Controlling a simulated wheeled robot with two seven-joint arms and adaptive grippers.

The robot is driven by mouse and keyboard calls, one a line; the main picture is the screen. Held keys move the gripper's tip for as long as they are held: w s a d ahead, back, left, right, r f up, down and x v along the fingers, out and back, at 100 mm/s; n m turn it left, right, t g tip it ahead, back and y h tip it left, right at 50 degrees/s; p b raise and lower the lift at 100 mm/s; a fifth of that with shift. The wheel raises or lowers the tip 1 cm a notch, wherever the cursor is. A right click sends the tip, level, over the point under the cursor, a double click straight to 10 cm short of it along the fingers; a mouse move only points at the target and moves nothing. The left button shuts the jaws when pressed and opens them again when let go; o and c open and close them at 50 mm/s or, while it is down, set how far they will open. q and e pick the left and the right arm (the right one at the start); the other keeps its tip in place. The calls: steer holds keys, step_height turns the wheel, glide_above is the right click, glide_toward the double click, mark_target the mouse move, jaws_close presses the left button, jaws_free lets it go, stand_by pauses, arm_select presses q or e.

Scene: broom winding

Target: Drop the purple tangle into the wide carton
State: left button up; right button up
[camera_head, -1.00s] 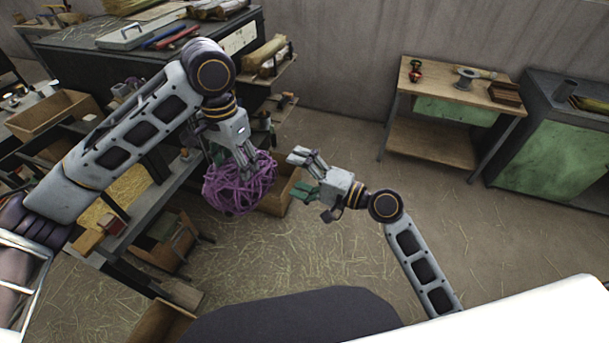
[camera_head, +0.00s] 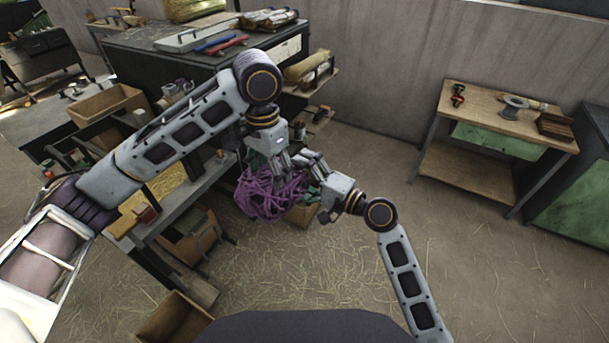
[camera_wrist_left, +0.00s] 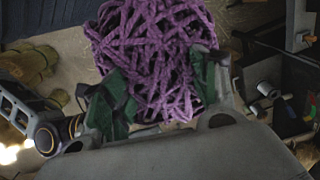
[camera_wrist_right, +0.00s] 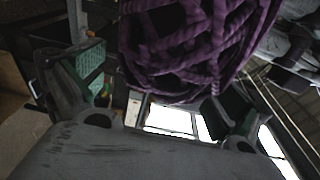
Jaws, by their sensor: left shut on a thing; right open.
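A purple tangle (camera_head: 262,195) of cord hangs from my left gripper (camera_head: 283,172), which is shut on it. In the left wrist view the tangle (camera_wrist_left: 155,55) fills the space between and beyond the green-padded fingers. My right gripper (camera_head: 312,178) is open just right of the tangle. In the right wrist view the tangle (camera_wrist_right: 195,45) bulges between and beyond its spread fingers; I cannot tell whether they touch it. An open tan carton (camera_head: 172,322) stands low at the bottom left. Another tan box (camera_head: 303,215) shows partly behind the tangle. I cannot tell which is the wide carton.
A shelved bench (camera_head: 165,215) at the left holds small items, with a box (camera_head: 108,103) on top and another (camera_head: 192,243) below. A dark cabinet (camera_head: 210,62) stands behind my left arm. A wooden table (camera_head: 490,100) stands at the right. The straw-strewn floor (camera_head: 300,275) is open.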

steer(key=c, duration=0.7)
arm_select(q)
steer(key=o, duration=1.1)
arm_select(e)
steer(key=shift+c, duration=0.9)
arm_select(q)
steer(key=o, duration=0.4)
arm_select(e)
steer(key=c, duration=0.5)
steer(key=shift+c, duration=1.1)
arm_select(q)
steer(key=shift+r, duration=0.15)
steer(key=shift+r, duration=5.85)
